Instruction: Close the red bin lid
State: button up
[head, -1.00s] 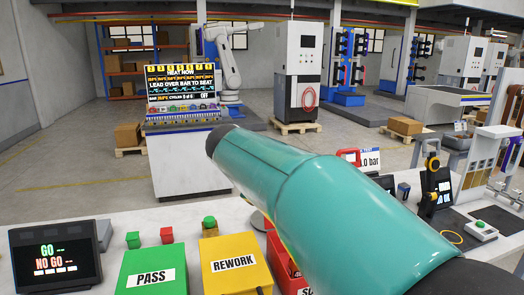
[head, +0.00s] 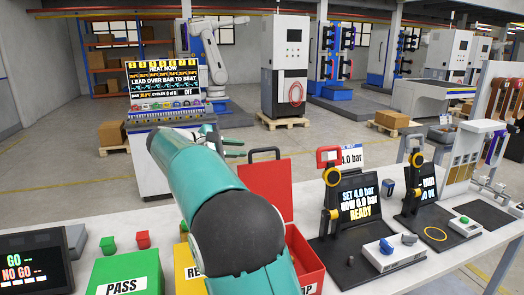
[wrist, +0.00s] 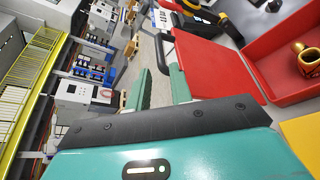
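The red bin (head: 308,262) stands on the white bench, partly hidden behind my arm, with the end of its label showing. Its red lid (head: 268,188) stands open, raised at the back, with a dark handle (head: 264,152) at its top edge. In the wrist view the lid (wrist: 215,65) lies just beyond my fingers, and the bin (wrist: 290,50) holds a brass-coloured part (wrist: 311,60). My gripper (head: 236,147) is left of the handle. Its two green fingers (wrist: 160,88) are apart with nothing between them. I cannot tell whether a finger touches the lid.
The yellow REWORK bin (head: 187,268) and green PASS bin (head: 125,272) stand to the left. A pressure display (head: 358,205) with a gauge stand (head: 330,190) is close on the right. A grey workstation (head: 165,160) stands behind. The air above the bench behind the lid looks free.

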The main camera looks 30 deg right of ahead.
aim_at(258, 150)
jog(key=x, duration=0.9)
jog(key=shift+d+f, duration=0.1)
jog(key=shift+d, duration=0.15)
grip_shut()
